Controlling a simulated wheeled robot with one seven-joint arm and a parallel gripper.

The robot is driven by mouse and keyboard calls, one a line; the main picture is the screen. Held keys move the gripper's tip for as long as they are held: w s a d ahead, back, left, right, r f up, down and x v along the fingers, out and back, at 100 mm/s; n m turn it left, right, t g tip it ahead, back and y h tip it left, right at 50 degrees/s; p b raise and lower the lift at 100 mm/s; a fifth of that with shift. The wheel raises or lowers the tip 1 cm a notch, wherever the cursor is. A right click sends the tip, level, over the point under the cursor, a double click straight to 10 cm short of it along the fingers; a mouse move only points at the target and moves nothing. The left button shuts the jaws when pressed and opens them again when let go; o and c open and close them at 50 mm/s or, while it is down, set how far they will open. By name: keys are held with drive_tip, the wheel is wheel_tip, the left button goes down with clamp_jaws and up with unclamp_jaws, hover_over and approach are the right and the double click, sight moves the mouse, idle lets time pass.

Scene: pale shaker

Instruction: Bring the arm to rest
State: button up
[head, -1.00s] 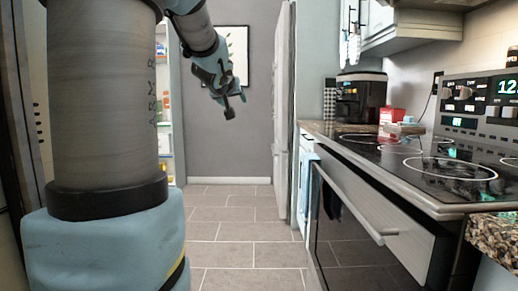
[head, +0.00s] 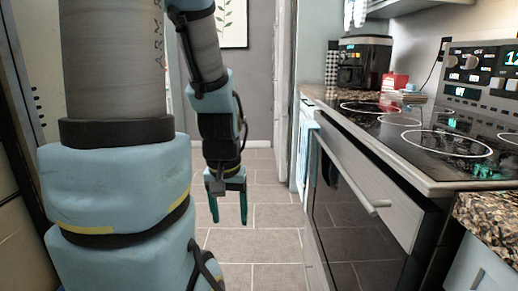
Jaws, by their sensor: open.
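My gripper (head: 228,207) hangs in the middle of the head view, pointing down over the floor. Its two dark teal fingers are apart and nothing is between them. My arm comes down from the upper left to it, bent at the joints. The gripper is left of the oven front and apart from it.
A stove with a black glass top (head: 430,140) and an oven door handle (head: 350,170) stands on the right. A black coffee maker (head: 364,62) and a red box (head: 395,80) are behind it. The tiled floor (head: 272,215) in the aisle is clear.

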wheel_tip(320, 180, up, 19)
drive_tip(key=p, duration=1.7)
drive_tip(key=shift+w, duration=0.1)
